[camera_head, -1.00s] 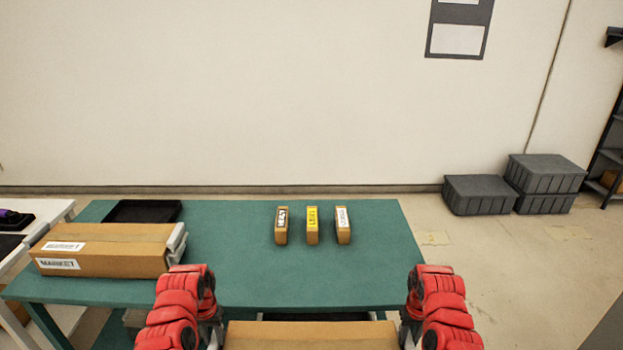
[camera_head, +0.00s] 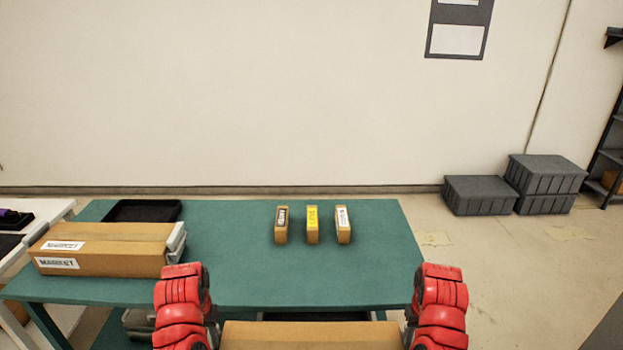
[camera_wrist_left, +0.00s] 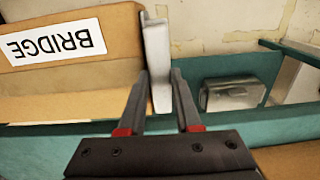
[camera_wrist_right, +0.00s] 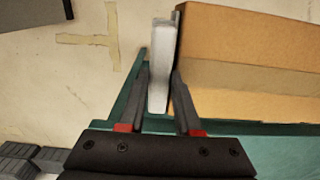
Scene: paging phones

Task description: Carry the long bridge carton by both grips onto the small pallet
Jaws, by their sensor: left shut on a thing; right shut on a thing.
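The long bridge carton (camera_head: 310,337) is brown and spans between my two arms at the bottom of the head view, in front of the teal table. Its white BRIDGE label (camera_wrist_left: 54,44) shows in the left wrist view. My left gripper (camera_wrist_left: 160,82) is shut on the pale grip (camera_wrist_left: 157,50) at one end. My right gripper (camera_wrist_right: 158,80) is shut on the pale grip (camera_wrist_right: 162,50) at the other end. The carton's underside is hidden. I cannot make out the small pallet in any view.
The teal table (camera_head: 320,280) holds a labelled carton (camera_head: 110,252) at left, a black tray (camera_head: 143,211) behind it and three small boxes (camera_head: 312,225) in the middle. The table's right part is clear. Grey crates (camera_head: 540,180) stand on the floor at right.

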